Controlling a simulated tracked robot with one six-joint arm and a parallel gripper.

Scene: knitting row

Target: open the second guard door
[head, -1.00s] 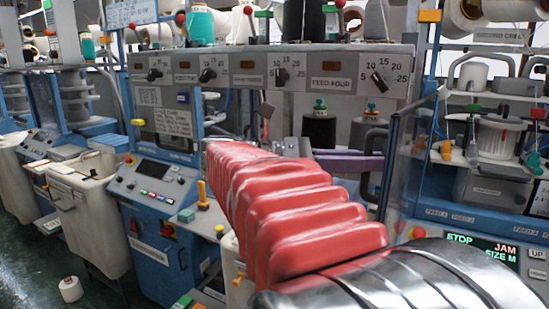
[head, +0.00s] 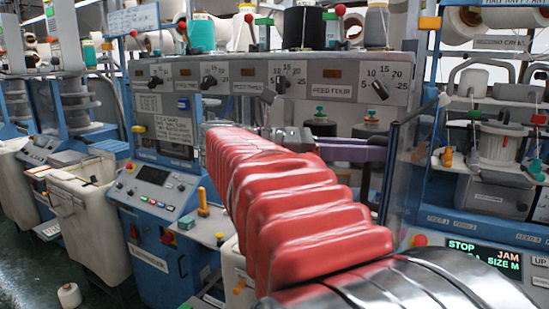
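My arm, in a red ribbed sleeve, reaches away from the camera across the middle of the head view. My gripper (head: 287,137) is at its far end, in front of the machine under the dial panel. The sleeve hides much of it, so its opening cannot be judged. A clear guard panel (head: 408,150) with a dark edge post stands upright right of the gripper, apart from it in the picture. Which panel is the second guard door cannot be read. A purple bar (head: 350,150) shows just right of the gripper; whether they touch is unclear.
The dial panel (head: 270,80) with several black knobs spans above the gripper. Dark yarn cones (head: 320,124) stand behind. A blue control console (head: 155,190) is at left, and a lit display reading STOP JAM (head: 484,254) at lower right.

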